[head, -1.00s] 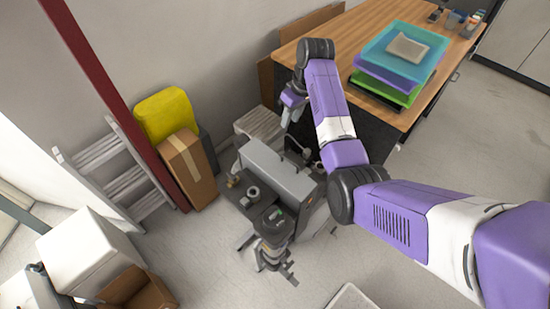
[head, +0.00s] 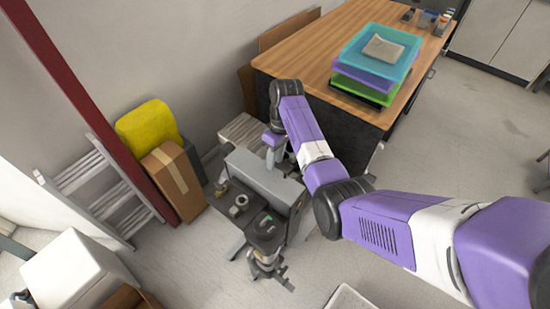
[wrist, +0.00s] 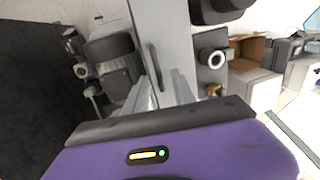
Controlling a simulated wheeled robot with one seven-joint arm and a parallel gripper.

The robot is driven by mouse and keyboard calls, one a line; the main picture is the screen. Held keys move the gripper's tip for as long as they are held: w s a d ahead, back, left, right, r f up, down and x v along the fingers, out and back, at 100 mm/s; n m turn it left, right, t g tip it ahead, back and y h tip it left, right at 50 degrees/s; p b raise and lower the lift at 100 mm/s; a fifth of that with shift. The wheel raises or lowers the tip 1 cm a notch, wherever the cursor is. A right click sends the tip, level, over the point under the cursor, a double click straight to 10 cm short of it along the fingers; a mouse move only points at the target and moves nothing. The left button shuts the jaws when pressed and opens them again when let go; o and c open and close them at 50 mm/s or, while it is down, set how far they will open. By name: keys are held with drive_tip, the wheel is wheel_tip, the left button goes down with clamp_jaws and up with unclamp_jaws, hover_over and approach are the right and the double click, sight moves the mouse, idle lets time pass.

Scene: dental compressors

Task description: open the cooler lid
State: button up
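A grey box-shaped unit (head: 262,178) with a light grey top stands on the floor before the wooden desk; I cannot tell for sure that it is the cooler. My gripper (head: 272,150) is at the back edge of its top. In the wrist view, the fingers of my gripper (wrist: 163,82) are apart, with nothing clearly between them. Beyond them is a light grey panel (wrist: 165,35) with a dark slot or handle (wrist: 154,70). Whether the fingers touch the unit is unclear. No lid stands visibly raised.
A dark compressor (head: 265,232) adjoins the unit's front. A wooden desk (head: 300,62) with stacked trays (head: 375,58) is behind on the right. A cardboard box (head: 178,182), yellow container (head: 146,127) and ladder (head: 100,190) stand left. A white box (head: 75,268) is at lower left.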

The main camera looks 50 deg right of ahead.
clamp_jaws()
idle(1.4)
